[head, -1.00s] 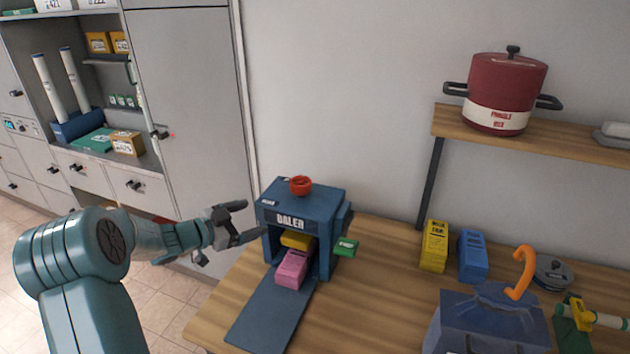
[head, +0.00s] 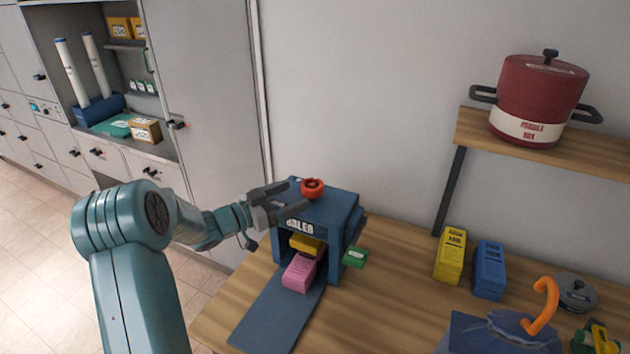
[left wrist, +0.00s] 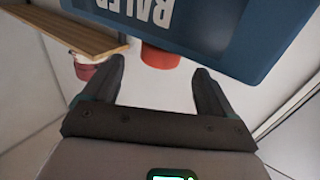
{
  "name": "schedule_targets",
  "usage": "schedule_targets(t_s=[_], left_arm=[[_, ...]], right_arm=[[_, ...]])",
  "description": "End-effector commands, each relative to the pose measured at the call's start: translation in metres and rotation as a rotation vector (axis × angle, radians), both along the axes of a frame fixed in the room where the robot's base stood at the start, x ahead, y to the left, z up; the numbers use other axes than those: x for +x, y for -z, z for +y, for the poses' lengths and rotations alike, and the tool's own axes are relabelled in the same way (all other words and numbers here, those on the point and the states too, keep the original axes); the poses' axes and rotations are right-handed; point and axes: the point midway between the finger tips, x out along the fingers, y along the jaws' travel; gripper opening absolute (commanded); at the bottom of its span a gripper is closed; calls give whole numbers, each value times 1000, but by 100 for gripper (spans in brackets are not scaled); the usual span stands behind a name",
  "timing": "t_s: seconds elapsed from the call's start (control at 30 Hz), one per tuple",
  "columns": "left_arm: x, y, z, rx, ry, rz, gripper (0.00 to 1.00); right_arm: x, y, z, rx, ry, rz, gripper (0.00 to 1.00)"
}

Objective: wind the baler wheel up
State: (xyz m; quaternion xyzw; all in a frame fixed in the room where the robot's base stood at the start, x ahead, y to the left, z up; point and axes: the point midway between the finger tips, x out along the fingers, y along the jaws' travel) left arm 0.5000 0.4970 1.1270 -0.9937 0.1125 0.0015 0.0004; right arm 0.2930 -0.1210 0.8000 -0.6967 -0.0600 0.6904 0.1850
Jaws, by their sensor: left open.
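The blue baler (head: 343,215) stands on the wooden table, with its red wheel (head: 312,188) on top. A yellow block (head: 306,244) sits inside its front opening, and a pink block (head: 299,272) lies in front of that. My left gripper (head: 288,198) is open and empty at the baler's top left edge, its fingers pointing at the wheel. In the left wrist view, turned upside down, the wheel (left wrist: 160,56) shows beyond and between the open fingertips (left wrist: 160,75), partly hidden by the baler (left wrist: 220,30). My right gripper is not in view.
A dark blue ramp (head: 278,318) runs from the baler's opening. A green block (head: 355,258) lies right of the baler. Yellow (head: 451,256) and blue (head: 489,271) boxes stand farther right. A red pot (head: 542,92) is on the shelf (head: 590,158). Bare table lies between.

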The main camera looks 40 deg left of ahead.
Motion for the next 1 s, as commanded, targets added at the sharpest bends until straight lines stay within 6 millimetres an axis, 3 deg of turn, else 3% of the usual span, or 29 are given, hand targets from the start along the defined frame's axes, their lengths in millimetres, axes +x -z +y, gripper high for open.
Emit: schedule_targets(t_s=[0.1,0.3,0.5,0.73,0.77,0.9,1.0], left_arm=[[29,-3,-8,-2,5,-1,86],[62,-2,-14,1,3,0,86],[76,0,-17,1,2,0,86],[76,1,-16,1,1,1,86],[76,1,-16,1,1,1,79],[76,1,-16,1,1,0,35],[76,0,-17,2,2,0,35]], right_arm=[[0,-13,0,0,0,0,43],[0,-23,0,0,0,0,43],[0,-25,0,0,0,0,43],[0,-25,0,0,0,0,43],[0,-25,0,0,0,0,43],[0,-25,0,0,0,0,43],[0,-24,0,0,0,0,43]])
